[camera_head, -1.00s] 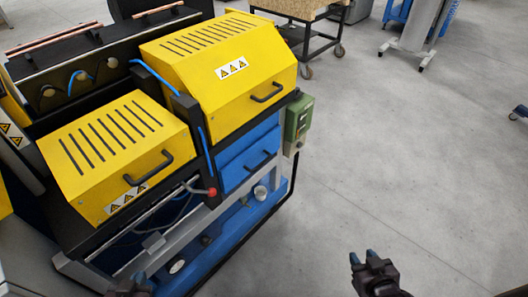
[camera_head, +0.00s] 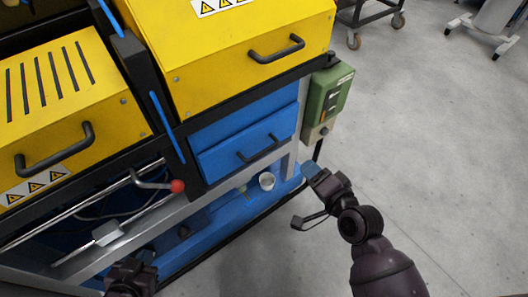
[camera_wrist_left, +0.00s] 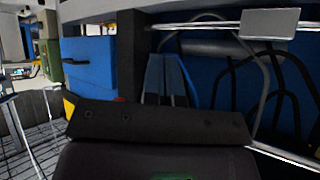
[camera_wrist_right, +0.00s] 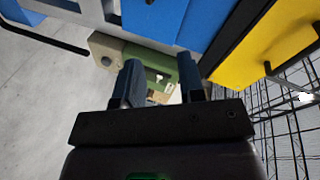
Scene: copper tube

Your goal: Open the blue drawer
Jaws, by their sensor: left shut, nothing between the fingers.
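The blue drawer (camera_head: 225,157) is in the machine's front, below the right yellow cover, with a black bar handle (camera_head: 258,149). It looks closed. My right gripper (camera_head: 312,170) is to the right of and below the handle, apart from it. In the right wrist view its fingers (camera_wrist_right: 160,80) stand apart with nothing between them, pointing toward the green box. My left gripper (camera_head: 140,262) is low, at the machine's lower front, left of and below the drawer. Its fingers (camera_wrist_left: 166,78) are together and empty in the left wrist view.
A green switch box (camera_head: 328,92) is mounted right of the drawer. A red-knobbed lever (camera_head: 177,186) sticks out left of it. Yellow covers with handles are above and left. The floor (camera_head: 430,140) at right is clear.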

